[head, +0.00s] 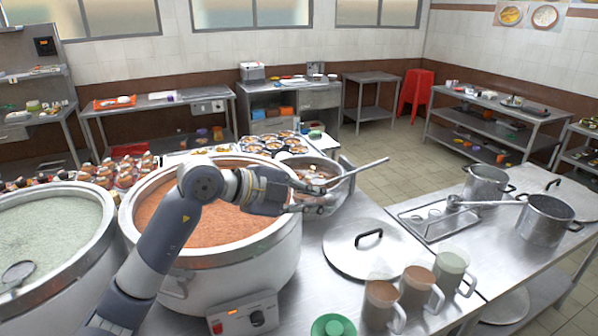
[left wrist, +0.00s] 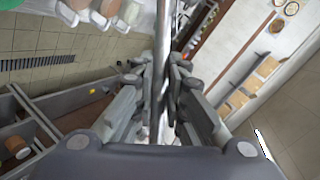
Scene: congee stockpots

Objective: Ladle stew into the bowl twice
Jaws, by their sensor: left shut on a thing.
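My left gripper (head: 312,197) is shut on a ladle's thin metal handle (head: 362,170), above the right rim of the large white stockpot. The handle slants up to the right; the ladle's scoop is not visible. In the left wrist view the handle (left wrist: 162,50) runs between the fingers of my gripper (left wrist: 163,95). The stockpot (head: 245,257) is nearly full of orange-brown stew (head: 160,200). A green round dish, probably the bowl (head: 333,327), sits at the bottom edge, partly cut off. My right gripper is not in view.
A second stockpot (head: 75,300) of pale green congee stands left. A metal pot (head: 338,197) is behind my gripper. A lid (head: 362,262) and three mugs (head: 416,288) stand right of the stockpot. Further right are a tray (head: 425,226), another ladle (head: 490,203) and two steel pots (head: 547,222).

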